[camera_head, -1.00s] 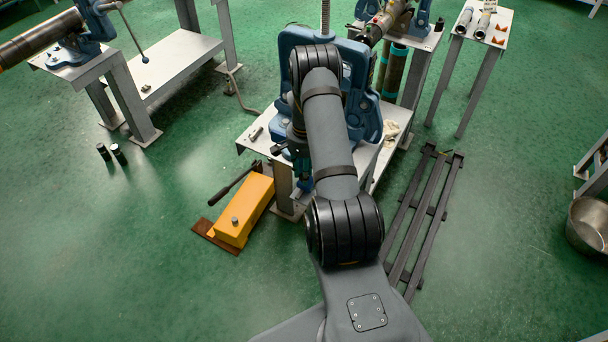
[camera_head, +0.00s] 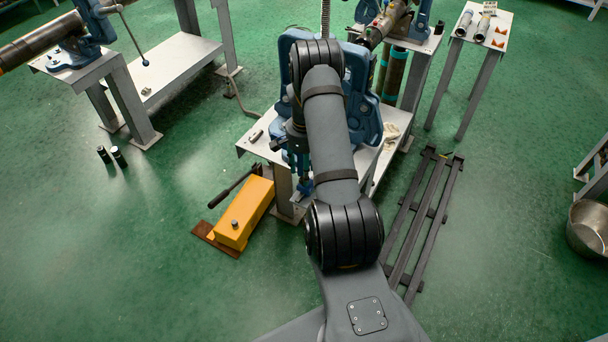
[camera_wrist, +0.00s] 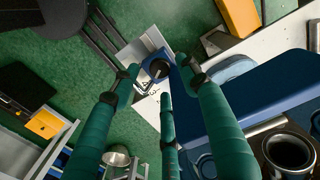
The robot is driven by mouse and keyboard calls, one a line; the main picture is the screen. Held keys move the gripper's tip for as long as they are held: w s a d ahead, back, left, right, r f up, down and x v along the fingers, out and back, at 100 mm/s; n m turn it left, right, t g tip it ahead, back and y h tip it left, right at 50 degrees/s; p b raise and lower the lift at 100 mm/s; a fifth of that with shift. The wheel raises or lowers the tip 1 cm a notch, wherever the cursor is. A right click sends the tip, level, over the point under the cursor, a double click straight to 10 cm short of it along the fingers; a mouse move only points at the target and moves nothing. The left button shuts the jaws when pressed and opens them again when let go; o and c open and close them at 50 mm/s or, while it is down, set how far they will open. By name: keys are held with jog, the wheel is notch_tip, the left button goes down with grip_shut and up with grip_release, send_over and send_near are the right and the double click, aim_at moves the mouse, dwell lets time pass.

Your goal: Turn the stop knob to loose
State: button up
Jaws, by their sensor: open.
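In the wrist view a round black knob (camera_wrist: 159,69) sits on a small blue block, at the edge of a pale plate. I take it for the stop knob; its setting and markings are too small to read. My gripper (camera_wrist: 158,74) has green-wrapped fingers spread open, with one tip left of the knob, one right and one below it in the picture. Whether any tip touches it I cannot tell. In the head view the blue vise (camera_head: 366,115) stands on its bench, partly hidden by my arm, and the knob cannot be made out.
A yellow box with a lever (camera_head: 245,212) lies on the floor left of the bench. A dark slatted rack (camera_head: 425,225) lies to the right. Another vise bench (camera_head: 110,90) stands at upper left. A metal pot (camera_head: 588,228) is at the right edge. The wrist view shows a large blue body (camera_wrist: 265,100).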

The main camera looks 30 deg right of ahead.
notch_tip(320, 180, up, 9)
dwell(0.3)
jog(key=shift+c, duration=0.7)
